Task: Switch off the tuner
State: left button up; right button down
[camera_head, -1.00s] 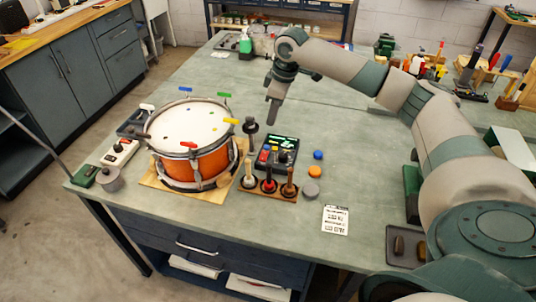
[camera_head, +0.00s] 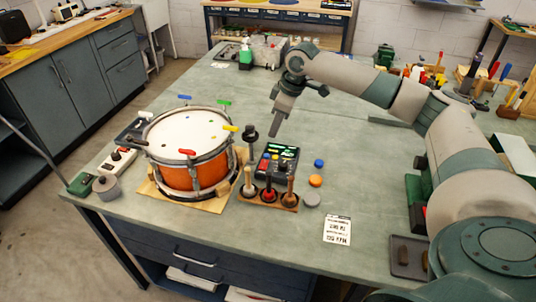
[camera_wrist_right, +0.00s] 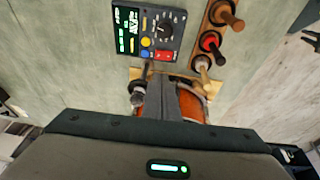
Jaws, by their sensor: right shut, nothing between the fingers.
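The tuner (camera_head: 276,160) is a black box with a lit green screen, coloured buttons and a knob. It lies on the bench right of the drum, and it also shows at the top of the right wrist view (camera_wrist_right: 147,30). There its red switch (camera_wrist_right: 165,55) sits at the edge nearest my fingers, beside a blue button (camera_wrist_right: 145,54). My right gripper (camera_head: 274,127) is shut and empty, above the bench behind the tuner in the head view. Its fingers (camera_wrist_right: 160,82) point toward the tuner in the wrist view, apart from the switch. My left gripper is out of view.
An orange drum (camera_head: 188,150) stands left of the tuner on a wooden board. A wooden rack (camera_head: 267,200) with upright-handled tools stands in front of it. Orange, blue and grey discs (camera_head: 315,181) lie to the right, near a printed card (camera_head: 337,230).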

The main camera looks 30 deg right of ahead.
jog(key=p, duration=0.4)
send_near(265, 162)
jog(key=x, duration=0.5)
jog(key=shift+w+a, duration=0.15)
jog(key=shift+f, duration=0.55)
jog(key=shift+w+f, duration=0.1)
jog(key=shift+f, duration=0.2)
